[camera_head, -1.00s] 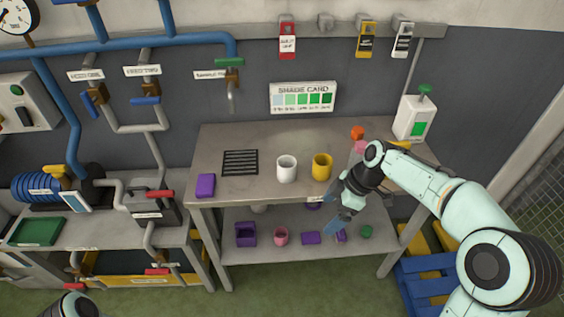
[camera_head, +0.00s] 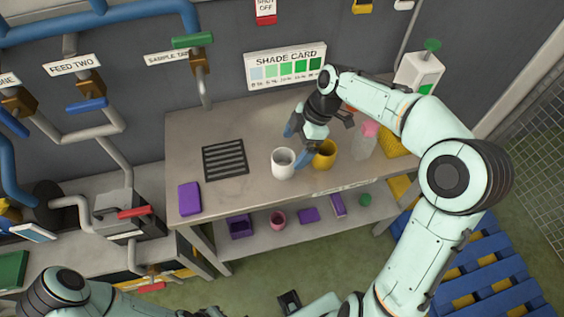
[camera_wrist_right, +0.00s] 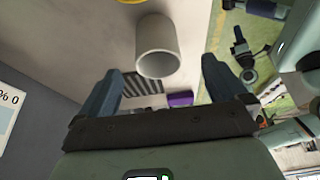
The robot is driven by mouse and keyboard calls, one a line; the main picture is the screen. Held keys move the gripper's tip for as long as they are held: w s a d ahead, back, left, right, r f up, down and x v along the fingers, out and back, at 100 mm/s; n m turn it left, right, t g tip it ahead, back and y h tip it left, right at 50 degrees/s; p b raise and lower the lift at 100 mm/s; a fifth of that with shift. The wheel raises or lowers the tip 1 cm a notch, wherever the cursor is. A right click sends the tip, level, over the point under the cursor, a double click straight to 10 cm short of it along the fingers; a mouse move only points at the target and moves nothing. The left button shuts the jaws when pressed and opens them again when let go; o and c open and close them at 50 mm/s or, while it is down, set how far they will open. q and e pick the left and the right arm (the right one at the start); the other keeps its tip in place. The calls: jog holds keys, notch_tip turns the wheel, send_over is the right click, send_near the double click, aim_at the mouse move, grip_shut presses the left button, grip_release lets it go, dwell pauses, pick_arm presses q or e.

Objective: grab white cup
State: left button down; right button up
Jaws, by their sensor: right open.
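The white cup (camera_head: 283,163) stands upright on the metal workbench (camera_head: 240,122), left of the yellow cup (camera_head: 325,155). My right gripper (camera_head: 297,145) is open and empty, with its blue fingers beside the white cup, on its right and far side in the head view. In the right wrist view the white cup (camera_wrist_right: 158,50) appears between the two open fingers (camera_wrist_right: 161,66), beyond their tips and apart from them. My left arm shows at the bottom left of the head view, but its gripper fingers cannot be made out.
A black grate (camera_head: 225,159) and a purple block (camera_head: 190,198) lie left of the cup. A clear bottle with a pink top (camera_head: 370,130) stands right of the yellow cup. The lower shelf (camera_head: 255,241) holds several small items. The bench front-centre is clear.

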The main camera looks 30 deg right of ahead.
aim_at(281, 164)
jog(key=x, duration=0.9)
jog(key=shift+w+a+r, duration=0.1)
jog(key=shift+w+a, duration=0.15)
jog(key=c, duration=1)
